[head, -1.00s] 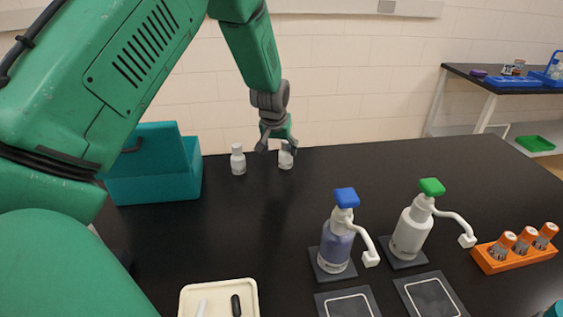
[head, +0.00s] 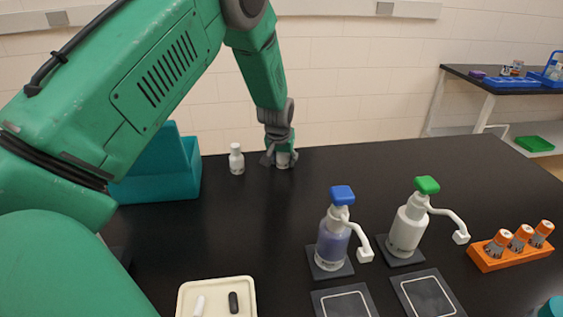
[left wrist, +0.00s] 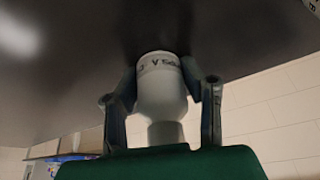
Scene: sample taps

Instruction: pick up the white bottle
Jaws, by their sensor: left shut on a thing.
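Two small white bottles stand near the back edge of the black table. The white bottle on the right (head: 283,160) is between the fingers of my left gripper (head: 281,161), and its upper part is hidden by the gripper. In the left wrist view this bottle (left wrist: 162,85) shows with dark lettering, and the fingers of the left gripper (left wrist: 162,95) are shut on it from both sides. I cannot tell any gap under it; it appears to be at table level. The other white bottle (head: 237,159) stands upright just left of the gripper. My right gripper is not in view.
A teal open box (head: 160,178) stands at the left. Pump bottles with a blue top (head: 333,240) and a green top (head: 409,228) stand in front. An orange rack (head: 510,248) is at right, a cream tray (head: 247,284) at front. The table's back right is clear.

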